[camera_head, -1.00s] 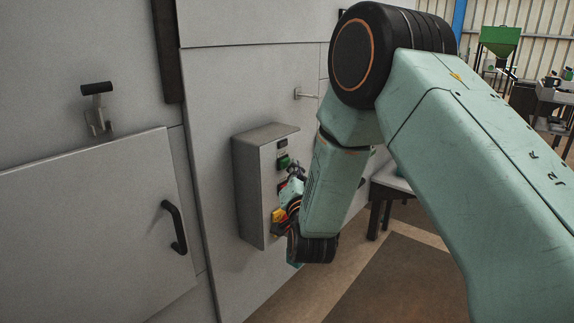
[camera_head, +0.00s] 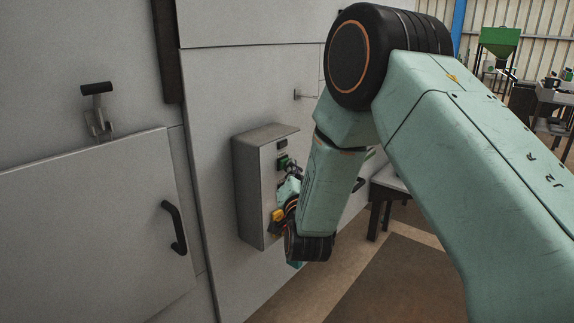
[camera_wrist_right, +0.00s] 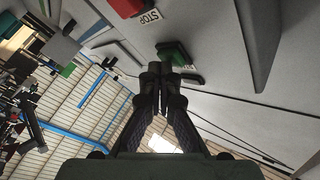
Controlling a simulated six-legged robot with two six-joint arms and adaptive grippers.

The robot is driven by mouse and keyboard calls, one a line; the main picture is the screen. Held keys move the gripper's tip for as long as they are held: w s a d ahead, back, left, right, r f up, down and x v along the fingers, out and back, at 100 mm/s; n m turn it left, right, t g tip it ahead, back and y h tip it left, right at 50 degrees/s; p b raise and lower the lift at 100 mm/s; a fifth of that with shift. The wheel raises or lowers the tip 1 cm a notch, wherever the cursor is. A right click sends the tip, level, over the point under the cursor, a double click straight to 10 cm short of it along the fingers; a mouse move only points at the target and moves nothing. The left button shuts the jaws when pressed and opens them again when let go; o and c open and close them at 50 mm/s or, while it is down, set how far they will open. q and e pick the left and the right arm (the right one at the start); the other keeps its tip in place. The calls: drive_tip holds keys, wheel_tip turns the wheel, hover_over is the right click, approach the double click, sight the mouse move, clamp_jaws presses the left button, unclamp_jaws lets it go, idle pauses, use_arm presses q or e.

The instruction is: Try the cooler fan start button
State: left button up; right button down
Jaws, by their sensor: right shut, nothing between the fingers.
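The grey control box (camera_head: 251,190) is fixed to the large grey machine wall. Its green start button (camera_head: 283,162) is near the top of its front face; in the right wrist view the green button (camera_wrist_right: 173,53) is just beyond my fingertips. My right gripper (camera_head: 295,170) is shut and empty, close in front of the green button. The right wrist view shows its closed fingers (camera_wrist_right: 165,72) pointing at the button; I cannot tell whether they touch it. A red button (camera_wrist_right: 128,6) with a STOP label (camera_wrist_right: 151,16) sits beside it. My left gripper is not in view.
A yellow control (camera_head: 277,215) is lower on the box. A cabinet door with a black handle (camera_head: 174,228) is at the left. A table (camera_head: 388,190) stands behind my arm, and a green hopper (camera_head: 500,41) is far right.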

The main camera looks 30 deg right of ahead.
drive_tip(key=shift+w+a, duration=0.1)
idle(0.5)
drive_tip(key=shift+s+d, duration=0.4)
drive_tip(key=shift+s, duration=0.4)
drive_tip(key=shift+s+d+p, duration=0.25)
drive_tip(key=shift+s+d, duration=0.05)
drive_tip(key=shift+s, duration=0.45)
drive_tip(key=shift+s+d+p, duration=0.3)
drive_tip(key=shift+s+d, duration=0.05)
drive_tip(key=shift+s, duration=0.45)
drive_tip(key=shift+s+d+p, duration=0.25)
drive_tip(key=shift+s+d, duration=0.05)
drive_tip(key=shift+s, duration=0.45)
idle(0.5)
